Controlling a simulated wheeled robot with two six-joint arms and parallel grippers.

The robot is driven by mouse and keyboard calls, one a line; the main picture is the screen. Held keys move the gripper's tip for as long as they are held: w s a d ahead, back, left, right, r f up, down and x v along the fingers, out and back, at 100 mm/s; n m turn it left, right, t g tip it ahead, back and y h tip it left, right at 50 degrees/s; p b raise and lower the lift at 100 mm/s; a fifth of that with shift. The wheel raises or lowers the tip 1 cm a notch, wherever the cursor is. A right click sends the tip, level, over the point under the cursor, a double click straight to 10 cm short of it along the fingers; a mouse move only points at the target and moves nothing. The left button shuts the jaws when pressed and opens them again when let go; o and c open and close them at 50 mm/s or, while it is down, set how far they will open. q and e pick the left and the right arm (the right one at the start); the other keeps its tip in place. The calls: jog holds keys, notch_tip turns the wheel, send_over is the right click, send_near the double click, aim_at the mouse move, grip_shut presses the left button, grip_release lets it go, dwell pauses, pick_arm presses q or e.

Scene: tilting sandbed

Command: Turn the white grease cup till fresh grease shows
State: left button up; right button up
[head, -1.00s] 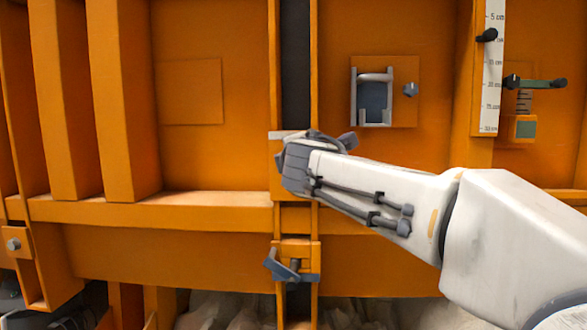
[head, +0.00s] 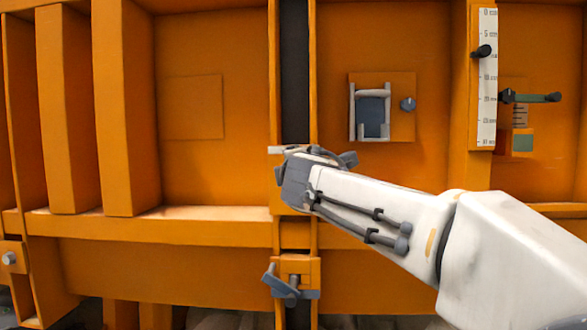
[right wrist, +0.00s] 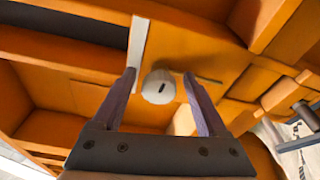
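The white grease cup (right wrist: 158,88) shows in the right wrist view as a round white knob with a short dark slot. It sits on an orange face, between the two fingers of my right gripper (right wrist: 159,76). The fingers are open, with a visible gap on each side of the cup. In the head view my right gripper (head: 291,182) is at the orange bracket beside the dark vertical slot, and it hides the cup. I cannot make out any grease. My left gripper is not in view.
A pale strip (right wrist: 138,50) stands just beyond the left finger. In the head view a clamp (head: 292,279) sits below my gripper, a framed window (head: 371,112) with a grey knob (head: 407,104) to the upper right, and a scale (head: 487,80) farther right. An orange ledge (head: 150,228) runs left.

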jog(key=shift+s, duration=0.1)
jog(key=s+f+b, duration=0.1)
jog(key=s, duration=0.9)
jog(key=shift+d+f, duration=0.25)
jog(key=shift+d, duration=0.05)
